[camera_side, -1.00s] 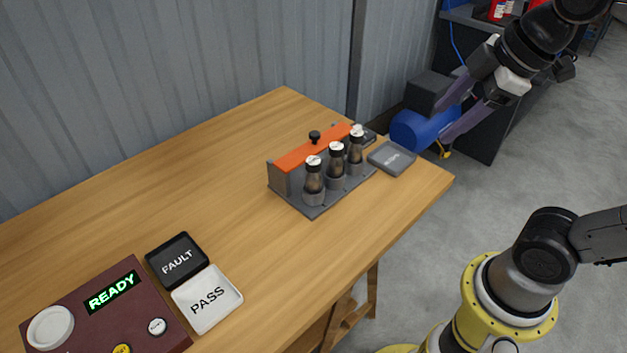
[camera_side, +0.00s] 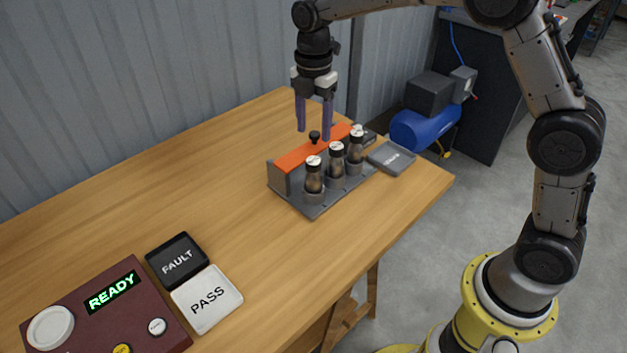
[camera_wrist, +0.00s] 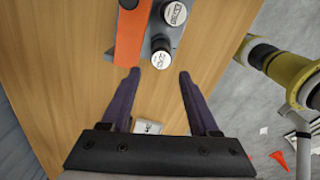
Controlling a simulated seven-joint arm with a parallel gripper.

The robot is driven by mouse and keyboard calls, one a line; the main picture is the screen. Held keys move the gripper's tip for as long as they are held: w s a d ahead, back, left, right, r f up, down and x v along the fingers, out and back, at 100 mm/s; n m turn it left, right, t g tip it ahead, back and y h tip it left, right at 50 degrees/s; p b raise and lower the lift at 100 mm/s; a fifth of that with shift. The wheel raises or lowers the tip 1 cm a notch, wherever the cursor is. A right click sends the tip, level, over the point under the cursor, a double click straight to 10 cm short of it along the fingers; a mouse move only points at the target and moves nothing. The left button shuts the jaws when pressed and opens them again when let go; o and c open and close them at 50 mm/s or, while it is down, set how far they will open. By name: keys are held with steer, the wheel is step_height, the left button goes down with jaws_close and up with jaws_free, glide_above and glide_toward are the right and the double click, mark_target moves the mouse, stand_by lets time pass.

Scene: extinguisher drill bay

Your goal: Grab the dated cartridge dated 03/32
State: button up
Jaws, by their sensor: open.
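Three dark cartridges with white-topped caps stand upright in a grey rack (camera_side: 317,208): a left one (camera_side: 314,182), a middle one (camera_side: 336,164) and a right one (camera_side: 356,152). Their dates are too small to read in the side view. In the wrist view two caps show, one at the top edge (camera_wrist: 174,13) and one lower (camera_wrist: 161,58); both carry dark print that I cannot read surely. My gripper (camera_side: 314,133) is open and empty, pointing down above the rack's orange bar. In the wrist view its fingertips (camera_wrist: 158,76) lie just below the lower cap.
The orange bar (camera_side: 300,155) with a black knob (camera_side: 314,137) runs behind the cartridges. A grey tray (camera_side: 391,159) lies right of the rack. A FAULT tray (camera_side: 177,262), a PASS tray (camera_side: 207,299) and a READY panel (camera_side: 112,292) are front left. The table's middle is clear.

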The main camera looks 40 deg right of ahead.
mark_target(313, 172)
step_height(313, 172, down, 8)
steer(key=shift+r, duration=0.2)
steer(key=shift+s+a+f, duration=0.1)
steer(key=shift+f, duration=1.25)
steer(key=shift+s+a+f, duration=0.1)
steer(key=shift+f, duration=1.25)
jaws_close()
steer(key=shift+w+r, duration=0.1)
